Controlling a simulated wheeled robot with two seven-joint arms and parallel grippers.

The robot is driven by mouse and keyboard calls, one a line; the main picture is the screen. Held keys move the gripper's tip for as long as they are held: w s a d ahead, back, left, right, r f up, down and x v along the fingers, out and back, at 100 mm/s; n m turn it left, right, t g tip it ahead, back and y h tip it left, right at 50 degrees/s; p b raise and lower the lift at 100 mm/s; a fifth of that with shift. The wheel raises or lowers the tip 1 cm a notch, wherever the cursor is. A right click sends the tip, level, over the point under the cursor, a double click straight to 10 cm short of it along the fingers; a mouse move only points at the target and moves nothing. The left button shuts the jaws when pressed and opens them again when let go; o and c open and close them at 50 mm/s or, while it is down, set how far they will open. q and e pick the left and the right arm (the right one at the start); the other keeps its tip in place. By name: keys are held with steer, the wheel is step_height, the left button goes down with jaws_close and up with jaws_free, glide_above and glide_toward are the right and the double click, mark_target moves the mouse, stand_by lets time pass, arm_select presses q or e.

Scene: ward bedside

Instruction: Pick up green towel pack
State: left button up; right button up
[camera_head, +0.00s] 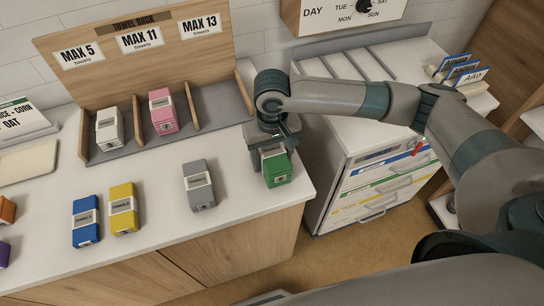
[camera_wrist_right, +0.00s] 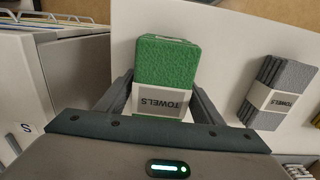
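The green towel pack (camera_head: 277,170) with a white band stands at the counter's front right edge. It also shows in the right wrist view (camera_wrist_right: 166,62), its band reading TOWELS. My right gripper (camera_head: 272,148) is over the pack, pointing down. In the right wrist view its two fingers (camera_wrist_right: 163,95) lie on either side of the pack, close to its sides. Whether they press on it is not clear. The pack appears to rest on the counter. My left gripper is not in view.
A grey pack (camera_head: 198,185), a yellow pack (camera_head: 123,208) and a blue pack (camera_head: 86,221) stand on the counter (camera_head: 225,215). The wooden towel rack (camera_head: 95,85) holds a white pack (camera_head: 109,129) and a pink pack (camera_head: 163,112). A drawer cart (camera_head: 350,185) stands to the right.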

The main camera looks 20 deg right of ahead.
mark_target(272, 149)
steer(key=c, duration=0.9)
steer(key=shift+r, duration=0.15)
steer(key=shift+r+b, duration=0.35)
steer(key=shift+r, duration=0.15)
step_height(272, 149, up, 2)
steer(key=shift+r+b, duration=0.2)
steer(key=shift+b, duration=0.25)
steer(key=s+d+r+b, duration=0.1)
steer(key=s+d+r, duration=0.2)
steer(key=s+d, duration=0.1)
steer(key=s+d+r+b, duration=0.1)
steer(key=s+d+r, duration=0.3)
steer(key=shift+s+d+r, duration=0.15)
steer(key=shift+r, duration=0.05)
